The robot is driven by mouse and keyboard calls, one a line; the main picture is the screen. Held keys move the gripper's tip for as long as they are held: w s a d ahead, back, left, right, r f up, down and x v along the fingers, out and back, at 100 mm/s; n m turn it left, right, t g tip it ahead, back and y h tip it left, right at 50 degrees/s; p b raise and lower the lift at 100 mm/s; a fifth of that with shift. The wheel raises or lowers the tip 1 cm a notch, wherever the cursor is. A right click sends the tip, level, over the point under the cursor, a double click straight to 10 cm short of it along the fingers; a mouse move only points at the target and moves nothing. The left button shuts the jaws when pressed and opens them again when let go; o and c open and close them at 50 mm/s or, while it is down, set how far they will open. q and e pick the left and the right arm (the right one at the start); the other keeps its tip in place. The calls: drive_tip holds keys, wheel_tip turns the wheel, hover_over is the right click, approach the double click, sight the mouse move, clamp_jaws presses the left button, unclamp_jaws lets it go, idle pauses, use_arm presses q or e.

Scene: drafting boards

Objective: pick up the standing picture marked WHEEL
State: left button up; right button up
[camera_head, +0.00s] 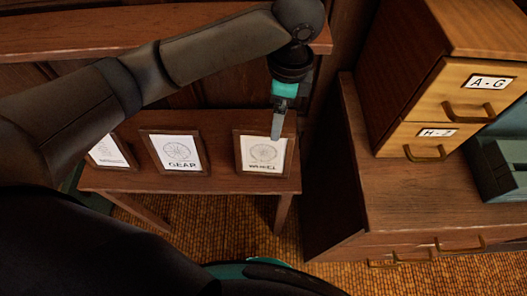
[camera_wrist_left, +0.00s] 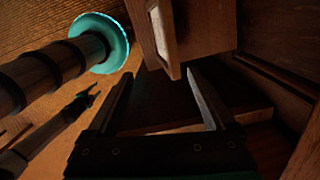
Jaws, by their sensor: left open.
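The picture marked WHEEL (camera_head: 262,154) stands in a brown wooden frame at the right end of a low wooden table. A wooden frame edge with a pale face (camera_wrist_left: 160,30), probably this picture, lies just beyond the fingertips.
The picture marked GEAR (camera_head: 180,152) and another framed picture (camera_head: 108,150) stand left on the table (camera_head: 220,183). A cabinet (camera_head: 420,200) stands close on the right, with labelled drawers (camera_head: 440,110) on top and a teal object (camera_head: 503,165) beside them.

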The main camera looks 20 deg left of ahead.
sight(266, 133)
use_arm(q)
drive_tip(key=shift+y, duration=0.3)
drive_tip(key=a+f, duration=0.1)
drive_tip(key=f, duration=0.2)
drive_tip(key=a+f+b, duration=0.1)
drive_tip(key=f, duration=0.1)
drive_tip(key=w+f+b, duration=0.1)
drive_tip(key=f, duration=0.2)
drive_tip(key=shift+a+f, duration=0.35)
drive_tip(key=shift+a, duration=0.05)
drive_tip(key=f, duration=0.1)
drive_tip(key=f+b, duration=0.1)
drive_tip(key=f, duration=0.1)
drive_tip(key=a+f+b, duration=0.1)
drive_tip(key=f, duration=0.1)
drive_tip(key=shift+w+f, duration=0.1)
clamp_jaws()
